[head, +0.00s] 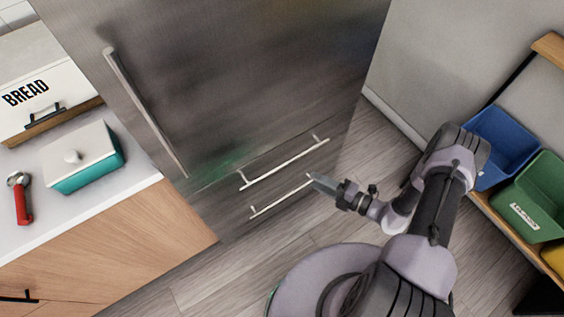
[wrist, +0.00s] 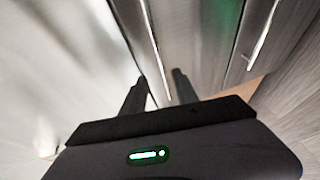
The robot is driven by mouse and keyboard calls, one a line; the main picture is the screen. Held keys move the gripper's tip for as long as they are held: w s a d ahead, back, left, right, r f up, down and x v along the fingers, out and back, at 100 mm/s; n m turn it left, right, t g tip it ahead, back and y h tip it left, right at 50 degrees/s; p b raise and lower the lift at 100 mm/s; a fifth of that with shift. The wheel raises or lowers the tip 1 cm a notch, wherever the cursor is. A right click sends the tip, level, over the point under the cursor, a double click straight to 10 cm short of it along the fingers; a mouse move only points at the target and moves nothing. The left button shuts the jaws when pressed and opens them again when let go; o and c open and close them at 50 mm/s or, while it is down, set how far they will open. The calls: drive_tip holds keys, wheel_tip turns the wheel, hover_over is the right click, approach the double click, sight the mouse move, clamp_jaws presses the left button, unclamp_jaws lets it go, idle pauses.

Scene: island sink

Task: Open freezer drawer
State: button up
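The steel fridge-freezer (head: 240,80) has two drawer fronts low down, both looking closed. The upper drawer has a bar handle (head: 285,165), and the lower drawer has a similar bar handle (head: 280,197). My gripper (head: 314,182) is at the right end of the lower handle. In the wrist view, my gripper (wrist: 160,88) has its two dark fingers apart, with a bar handle (wrist: 152,45) running down between them. I cannot tell whether the fingers touch the bar. The other bar handle (wrist: 263,35) lies to the right in that view.
A long door handle (head: 145,110) runs above the drawers. A counter (head: 95,205) with a teal box (head: 85,165), a red-handled tool (head: 21,203) and a bread bin (head: 40,90) stands left. Blue (head: 500,145) and green (head: 535,195) bins are right. Wooden floor (head: 235,270) lies clear before the drawers.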

sight(283, 165)
drive_tip(key=b+x, duration=0.3)
drive_tip(key=x, duration=1.1)
drive_tip(key=shift+a+f, duration=0.1)
drive_tip(key=shift+a, duration=0.1)
clamp_jaws()
idle(0.6)
